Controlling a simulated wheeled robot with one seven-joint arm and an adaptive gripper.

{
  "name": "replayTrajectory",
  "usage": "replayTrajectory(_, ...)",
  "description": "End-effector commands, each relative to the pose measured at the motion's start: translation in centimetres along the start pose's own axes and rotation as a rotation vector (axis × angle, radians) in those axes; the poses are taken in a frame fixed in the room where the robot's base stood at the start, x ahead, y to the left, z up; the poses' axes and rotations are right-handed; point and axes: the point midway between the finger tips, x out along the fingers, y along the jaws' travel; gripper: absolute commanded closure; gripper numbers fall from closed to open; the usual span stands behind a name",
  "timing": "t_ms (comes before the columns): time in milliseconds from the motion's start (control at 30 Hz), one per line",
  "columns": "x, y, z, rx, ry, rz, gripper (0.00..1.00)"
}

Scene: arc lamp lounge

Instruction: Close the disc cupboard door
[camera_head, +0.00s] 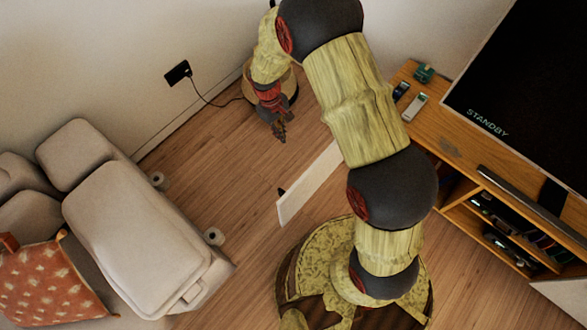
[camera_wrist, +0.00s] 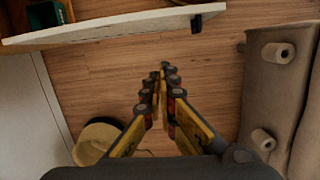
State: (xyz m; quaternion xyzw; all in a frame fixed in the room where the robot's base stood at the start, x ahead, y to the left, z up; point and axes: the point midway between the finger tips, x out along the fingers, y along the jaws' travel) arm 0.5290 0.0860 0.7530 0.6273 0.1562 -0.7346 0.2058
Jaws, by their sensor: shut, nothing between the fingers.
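The disc cupboard door is a white panel (camera_head: 308,187) standing open, jutting from the wooden media cabinet (camera_head: 455,150) into the room. It has a small dark handle near its free end. In the wrist view the door (camera_wrist: 120,27) runs across the top, with its black handle (camera_wrist: 197,24) at the right end. My gripper (camera_head: 281,136) is on the wall side of the door, apart from it. In the wrist view my gripper (camera_wrist: 165,70) is shut and empty above the floor, below the door in the picture. My arm hides the door's hinge end in the head view.
A round lamp base (camera_wrist: 97,140) stands on the floor beside my gripper, with a cable to a wall socket (camera_head: 177,73). A beige sofa (camera_head: 140,230) stands at left. A television (camera_head: 530,80) and remotes (camera_head: 414,107) rest on the cabinet. Bare floor (camera_head: 215,165) lies between sofa and door.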

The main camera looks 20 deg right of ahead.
Motion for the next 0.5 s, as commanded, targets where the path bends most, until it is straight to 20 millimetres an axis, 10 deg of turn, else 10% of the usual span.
replayTrajectory(200, 6.6, -1.5, -0.5, -0.064, -0.068, -0.012, 1.0)
replayTrajectory(500, 10.1, -1.8, -0.3, -0.076, -0.082, -0.015, 1.0)
